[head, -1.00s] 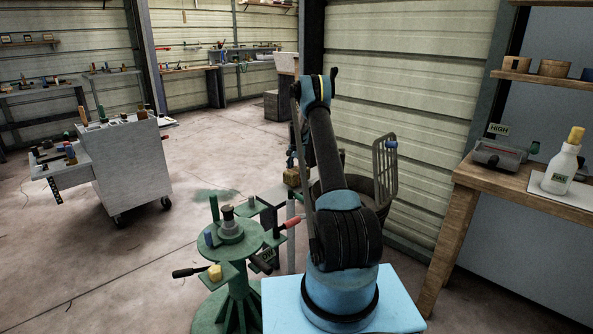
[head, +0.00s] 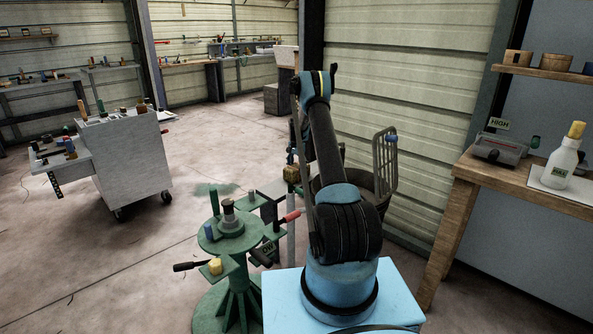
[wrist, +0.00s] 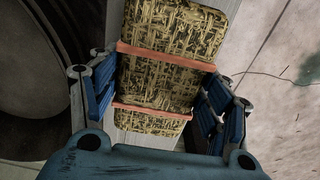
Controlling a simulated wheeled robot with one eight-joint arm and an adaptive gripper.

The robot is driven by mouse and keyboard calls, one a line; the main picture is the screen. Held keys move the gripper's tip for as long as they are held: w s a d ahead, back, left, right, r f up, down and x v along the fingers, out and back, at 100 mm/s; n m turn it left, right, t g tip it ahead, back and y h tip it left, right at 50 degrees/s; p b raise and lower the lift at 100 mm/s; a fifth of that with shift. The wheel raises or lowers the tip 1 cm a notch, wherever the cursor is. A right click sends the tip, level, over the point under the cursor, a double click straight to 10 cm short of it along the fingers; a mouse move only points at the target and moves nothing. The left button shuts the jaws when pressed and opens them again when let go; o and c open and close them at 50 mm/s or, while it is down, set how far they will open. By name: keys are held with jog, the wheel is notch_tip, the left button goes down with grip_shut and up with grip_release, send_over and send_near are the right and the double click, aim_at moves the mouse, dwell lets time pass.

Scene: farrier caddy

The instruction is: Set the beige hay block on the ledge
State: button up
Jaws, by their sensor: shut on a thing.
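The beige hay block (wrist: 170,55) fills the middle of the wrist view, a mottled straw-coloured block with orange bands across it. My gripper (wrist: 160,92) is shut on it, with blue fingers on its left and right sides. In the head view the block (head: 291,174) is a small yellowish shape under the end of my arm, partly hidden by the arm. A pale grey strip (wrist: 126,80) runs beneath the block in the wrist view. I cannot tell whether this is the ledge or whether the block touches it.
A green stand (head: 230,238) with tools is left of my arm. A dark round bin (head: 352,180) with a grille is behind it. A wooden bench (head: 470,175) stands right, a grey cart (head: 130,160) left. The floor between cart and stand is clear.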

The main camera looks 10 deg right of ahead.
aim_at(297, 166)
jog(key=shift+f, duration=0.2)
jog(key=o, duration=1.8)
notch_tip(297, 166, up, 12)
jog(key=shift+f, duration=0.1)
